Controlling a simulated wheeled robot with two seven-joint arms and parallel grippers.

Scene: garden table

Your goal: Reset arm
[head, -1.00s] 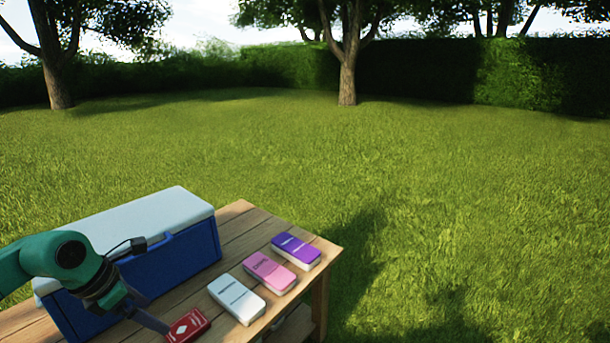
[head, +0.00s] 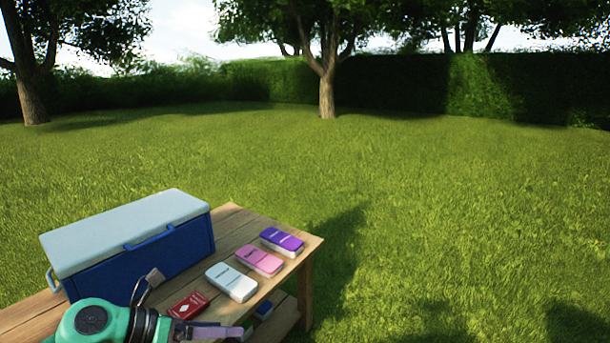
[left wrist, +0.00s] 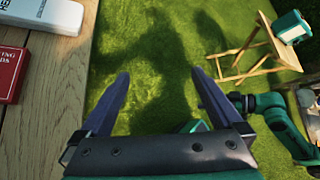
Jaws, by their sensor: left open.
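My left gripper (head: 225,332) is low in the head view, at the near edge of the wooden table. In the left wrist view its two fingers (left wrist: 160,73) stand wide apart with only grass between them. A red box (head: 188,305) lies on the table just beyond the gripper, apart from the fingers. It also shows at the left edge of the left wrist view (left wrist: 8,72). Part of my green right arm (left wrist: 280,112) shows in the left wrist view; its gripper cannot be made out.
White (head: 231,282), pink (head: 260,261) and purple (head: 282,241) boxes line the wooden table (head: 232,222). A blue cooler (head: 140,262) with a pale lid stands behind. A blue item (head: 263,310) is on the lower shelf.

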